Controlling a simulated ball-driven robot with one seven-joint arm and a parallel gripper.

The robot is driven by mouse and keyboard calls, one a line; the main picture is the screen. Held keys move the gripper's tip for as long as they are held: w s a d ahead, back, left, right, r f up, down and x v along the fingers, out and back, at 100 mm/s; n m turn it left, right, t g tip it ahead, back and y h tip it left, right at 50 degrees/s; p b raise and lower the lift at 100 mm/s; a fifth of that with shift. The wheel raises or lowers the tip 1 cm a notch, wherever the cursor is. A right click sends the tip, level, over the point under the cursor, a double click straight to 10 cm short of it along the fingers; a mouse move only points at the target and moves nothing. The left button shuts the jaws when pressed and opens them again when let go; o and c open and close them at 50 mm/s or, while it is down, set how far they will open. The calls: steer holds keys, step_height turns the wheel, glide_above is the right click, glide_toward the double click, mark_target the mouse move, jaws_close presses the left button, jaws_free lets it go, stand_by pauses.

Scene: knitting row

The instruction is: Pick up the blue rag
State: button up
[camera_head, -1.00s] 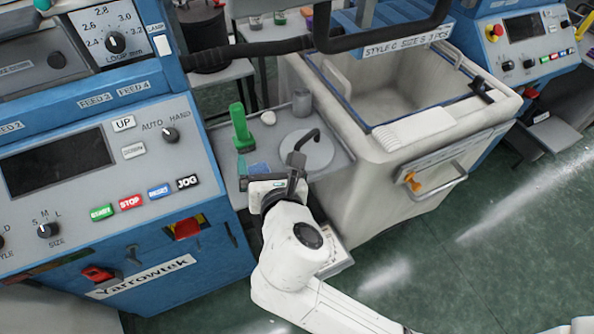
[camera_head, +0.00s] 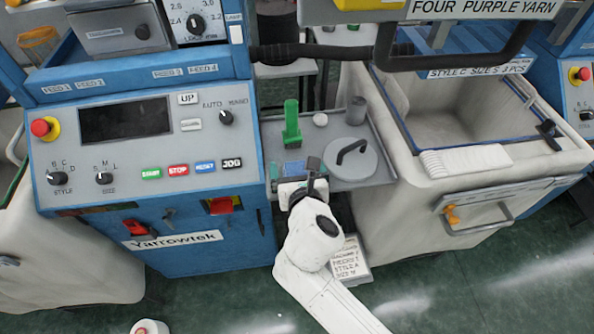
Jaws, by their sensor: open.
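The blue rag (camera_head: 294,168) lies flat on the small grey shelf (camera_head: 375,178) between the blue machine and the pale bin. It is small in the picture and partly hidden behind my gripper. My gripper (camera_head: 313,166) is at the shelf's front edge, just in front of the rag and slightly to its right in the picture. It is open, and I see nothing held in it. I cannot tell its height above the shelf.
A green upright tool (camera_head: 291,125) stands behind the rag. A round grey lid with a black handle (camera_head: 352,158) lies to its right, with a grey cup (camera_head: 356,110) behind. The blue machine (camera_head: 140,150) borders the left; the pale bin (camera_head: 470,200) borders the right.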

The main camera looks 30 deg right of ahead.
steer(key=shift+x, duration=0.9)
steer(key=c, duration=1)
steer(key=shift+r, duration=0.1)
